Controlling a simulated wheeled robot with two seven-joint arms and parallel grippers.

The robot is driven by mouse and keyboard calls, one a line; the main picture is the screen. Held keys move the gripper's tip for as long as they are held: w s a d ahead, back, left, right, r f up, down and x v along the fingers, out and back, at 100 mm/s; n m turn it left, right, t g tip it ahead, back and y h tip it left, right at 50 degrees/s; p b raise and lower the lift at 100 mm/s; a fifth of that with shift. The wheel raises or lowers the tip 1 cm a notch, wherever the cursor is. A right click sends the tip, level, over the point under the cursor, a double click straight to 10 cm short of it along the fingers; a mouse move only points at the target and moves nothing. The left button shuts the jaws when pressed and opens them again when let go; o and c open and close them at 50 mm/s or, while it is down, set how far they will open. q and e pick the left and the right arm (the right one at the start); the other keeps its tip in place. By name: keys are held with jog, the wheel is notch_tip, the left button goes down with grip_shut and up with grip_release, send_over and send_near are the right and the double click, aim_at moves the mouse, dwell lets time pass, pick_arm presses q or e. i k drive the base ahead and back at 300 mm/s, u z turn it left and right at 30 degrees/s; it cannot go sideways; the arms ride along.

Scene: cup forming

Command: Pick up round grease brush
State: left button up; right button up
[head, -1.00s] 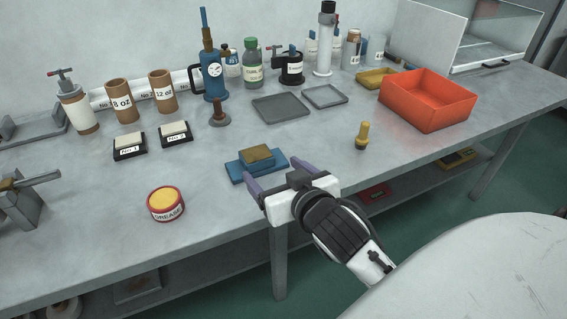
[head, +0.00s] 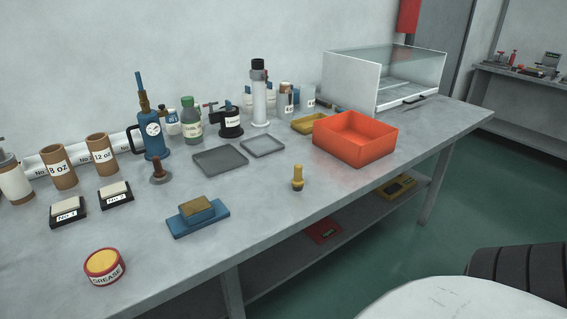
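A small upright tool with a yellow handle and a dark lower end (head: 297,178), which looks like the round grease brush, stands on the grey workbench (head: 262,212) near its front edge. It is left of and in front of the orange bin. A round red grease tin (head: 104,266) with a yellow top and a "GREASE" label sits at the front left of the bench. Neither of my grippers is in view. Only a dark ribbed part of my arm shows at the lower right, clear of the brush.
A blue block with a tan top (head: 198,217) lies left of the brush. Two grey trays (head: 220,160) (head: 262,146) lie behind. The orange bin (head: 354,140) stands to the right, before a clear-fronted box (head: 385,78). Bench around the brush is clear.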

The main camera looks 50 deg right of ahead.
aim_at(298, 183)
jog(key=i, duration=0.2)
jog(key=z, duration=1.35)
